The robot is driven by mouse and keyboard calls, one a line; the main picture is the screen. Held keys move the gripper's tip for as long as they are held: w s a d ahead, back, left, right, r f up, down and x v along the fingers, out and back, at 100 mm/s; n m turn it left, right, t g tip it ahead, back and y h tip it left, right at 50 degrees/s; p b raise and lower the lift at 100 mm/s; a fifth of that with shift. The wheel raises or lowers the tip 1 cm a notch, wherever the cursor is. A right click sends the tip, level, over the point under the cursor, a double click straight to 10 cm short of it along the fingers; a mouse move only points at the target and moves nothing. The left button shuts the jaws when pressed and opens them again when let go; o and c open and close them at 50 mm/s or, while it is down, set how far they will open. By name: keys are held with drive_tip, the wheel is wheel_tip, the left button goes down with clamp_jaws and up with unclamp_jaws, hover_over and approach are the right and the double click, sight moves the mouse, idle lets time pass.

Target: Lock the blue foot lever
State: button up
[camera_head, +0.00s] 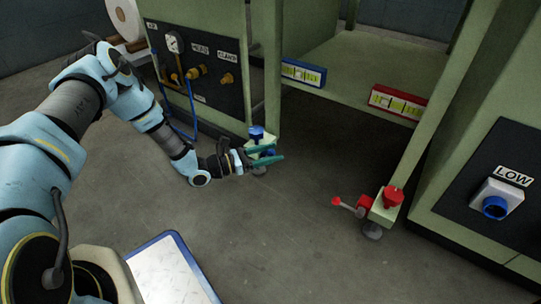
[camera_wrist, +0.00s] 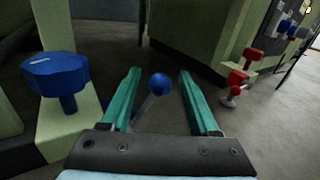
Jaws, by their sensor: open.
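The blue foot lever shows in the wrist view as a blue ball knob (camera_wrist: 159,84) on a grey rod, with a bit of blue base at its lower left. My gripper (camera_wrist: 158,75) is open, with one green finger on each side of the knob and rod; I cannot tell whether either finger touches. In the head view my gripper (camera_head: 282,152) is beside the blue foot at the bottom of the green frame's left leg. A blue knob (camera_head: 256,132) tops that foot, and it looms large at the left of the wrist view (camera_wrist: 56,72). My gripper hides most of the lever in the head view.
A red foot lever (camera_head: 337,201) and red knob (camera_head: 393,197) are on the right leg. A gauge panel (camera_head: 195,72) with blue hose is behind my arm. The floor between the legs is clear.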

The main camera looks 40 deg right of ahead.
drive_tip(key=shift+d, duration=0.1)
clamp_jaws()
idle(0.5)
idle(0.9)
